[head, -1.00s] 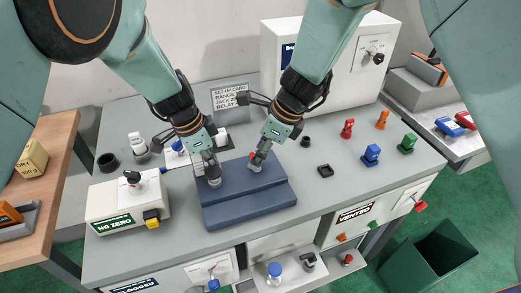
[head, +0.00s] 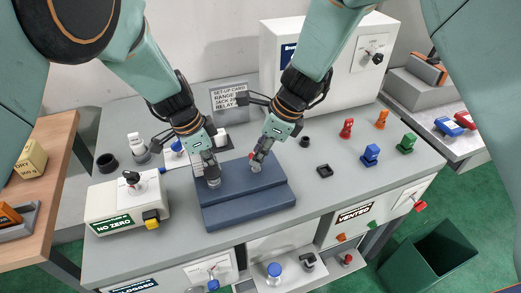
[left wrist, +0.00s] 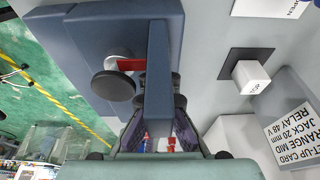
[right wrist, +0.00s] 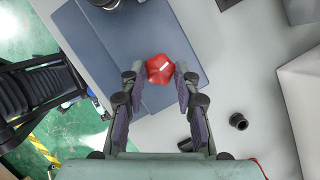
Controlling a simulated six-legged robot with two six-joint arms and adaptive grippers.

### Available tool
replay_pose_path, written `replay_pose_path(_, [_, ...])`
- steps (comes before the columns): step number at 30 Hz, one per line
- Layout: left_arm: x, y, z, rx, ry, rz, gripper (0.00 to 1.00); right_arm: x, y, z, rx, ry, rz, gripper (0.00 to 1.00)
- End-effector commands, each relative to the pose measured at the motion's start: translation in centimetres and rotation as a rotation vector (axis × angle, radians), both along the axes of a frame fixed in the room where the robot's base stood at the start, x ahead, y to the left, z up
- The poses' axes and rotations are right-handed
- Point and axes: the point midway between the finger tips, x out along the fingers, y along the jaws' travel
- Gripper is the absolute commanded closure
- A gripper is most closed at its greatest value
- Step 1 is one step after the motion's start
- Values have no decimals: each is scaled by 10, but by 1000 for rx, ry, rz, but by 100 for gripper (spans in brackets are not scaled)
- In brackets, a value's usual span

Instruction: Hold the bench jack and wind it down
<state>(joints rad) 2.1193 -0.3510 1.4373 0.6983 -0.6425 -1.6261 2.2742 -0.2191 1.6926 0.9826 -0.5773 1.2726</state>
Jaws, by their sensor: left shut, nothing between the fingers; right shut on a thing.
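The blue stepped base (head: 245,208) lies on the bench. A grey round disc (head: 213,184) stands on its left part; in the left wrist view the disc (left wrist: 113,86) has a red strip beside it. A red lobed knob (right wrist: 160,69) stands at the base's right part. My right gripper (head: 256,163) is shut on the red knob, with a finger on each side in the right wrist view. My left gripper (head: 211,172) is down at the disc, shut with nothing held. A blue-grey bar (left wrist: 158,102) shows at its fingers. I cannot tell the jack's height.
A set-up card (head: 230,98) stands behind. The NO ZERO box (head: 128,205) is left of the base. A green bin (head: 442,255) stands on the floor.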

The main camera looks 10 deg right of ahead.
Motion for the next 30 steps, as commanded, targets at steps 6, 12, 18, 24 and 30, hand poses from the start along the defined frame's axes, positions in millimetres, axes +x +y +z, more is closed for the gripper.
replay_pose_path(6, [-6,0,-8,2,15,0,100,0,1,-2,5,8,168,100])
replay_pose_path(12, [-6,-1,-8,2,15,0,100,1,1,-2,4,8,358,100])
replay_pose_path(18, [-6,-1,-8,1,15,0,100,3,1,-2,2,7,548,100])
replay_pose_path(24, [-5,-1,-8,1,15,0,100,5,2,-3,1,8,739,100])
replay_pose_path(30, [-5,-1,-8,1,15,0,100,6,3,-3,1,8,929,100])
